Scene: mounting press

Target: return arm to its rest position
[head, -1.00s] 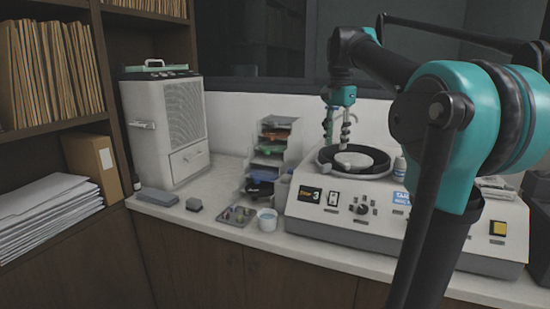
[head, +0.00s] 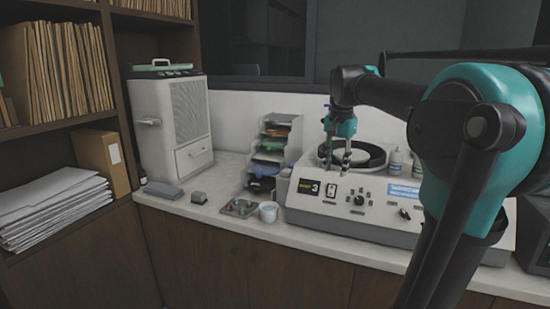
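My arm reaches in from the right in the head view, its teal joint large in front. My gripper (head: 346,162) hangs down at the left front rim of the round black-rimmed plate (head: 372,156) on the white machine (head: 345,205). The fingers are small and dark against the machine, and I see nothing clearly held between them. I cannot tell how far apart they are, or whether they touch the plate's rim.
A white cabinet (head: 172,130) stands at the counter's left end. A stepped tray rack (head: 279,140), a small metal tray (head: 239,207) and a white cup (head: 268,211) sit left of the machine. Shelves with folders (head: 65,70) are at left.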

